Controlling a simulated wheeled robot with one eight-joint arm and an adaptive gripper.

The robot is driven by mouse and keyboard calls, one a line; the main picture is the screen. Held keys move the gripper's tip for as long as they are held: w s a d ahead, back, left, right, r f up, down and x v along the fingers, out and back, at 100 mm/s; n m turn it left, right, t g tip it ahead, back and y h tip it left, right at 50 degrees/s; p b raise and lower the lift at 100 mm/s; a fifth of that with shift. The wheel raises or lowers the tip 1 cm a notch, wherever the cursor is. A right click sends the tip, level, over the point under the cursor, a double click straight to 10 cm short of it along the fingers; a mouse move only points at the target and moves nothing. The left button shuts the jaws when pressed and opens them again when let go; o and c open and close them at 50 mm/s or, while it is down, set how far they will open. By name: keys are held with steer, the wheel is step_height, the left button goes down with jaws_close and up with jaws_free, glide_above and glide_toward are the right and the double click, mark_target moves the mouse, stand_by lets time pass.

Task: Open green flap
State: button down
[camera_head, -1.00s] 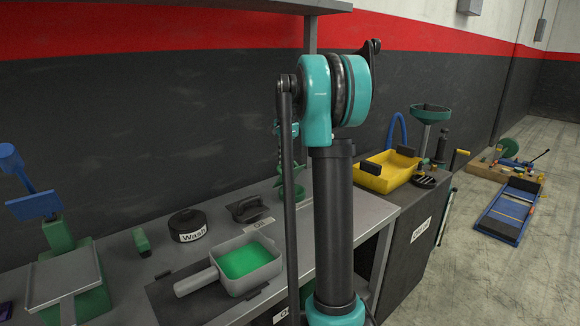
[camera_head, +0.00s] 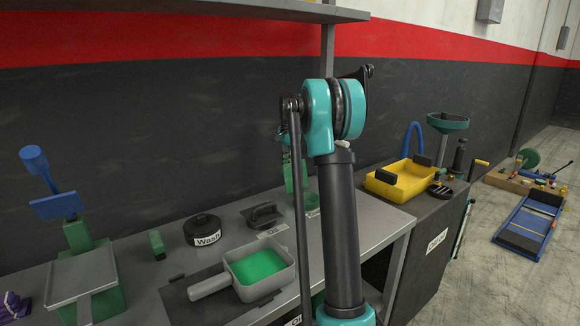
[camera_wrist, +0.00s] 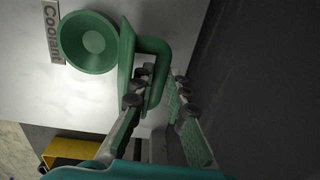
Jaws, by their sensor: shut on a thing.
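The green flap (camera_wrist: 127,62) stands tilted up beside a round green coolant opening (camera_wrist: 92,42) in the wrist view. The opening is bowl-shaped and uncovered. A bent green handle (camera_wrist: 155,47) sticks out from the flap. My gripper (camera_wrist: 162,84) has its two green-padded fingers around the flap's handle; the exact contact is partly hidden. In the head view, the flap (camera_head: 296,177) stands above the opening (camera_head: 312,202), and my arm hides much of the gripper.
On the grey bench (camera_head: 380,222) are a grey scoop-like tray with green contents (camera_head: 258,266), a black "Wash" cap (camera_head: 203,229) and a black handled lid (camera_head: 264,215). A yellow tray (camera_head: 404,180) stands at right. A shelf (camera_head: 250,10) hangs above.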

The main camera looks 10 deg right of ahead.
steer(key=shift+w+a+f, duration=0.35)
steer(key=shift+w+a, duration=0.05)
steer(key=shift+w, duration=0.1)
steer(key=c, duration=1.7)
jaws_free()
steer(key=shift+c, duration=0.2)
steer(key=shift+o, duration=1.3)
steer(key=shift+w+f, duration=0.1)
steer(key=shift+w, duration=0.05)
steer(key=shift+d, duration=0.1)
step_height(320, 180, up, 12)
steer(key=s, duration=0.1)
steer(key=shift+d, duration=0.15)
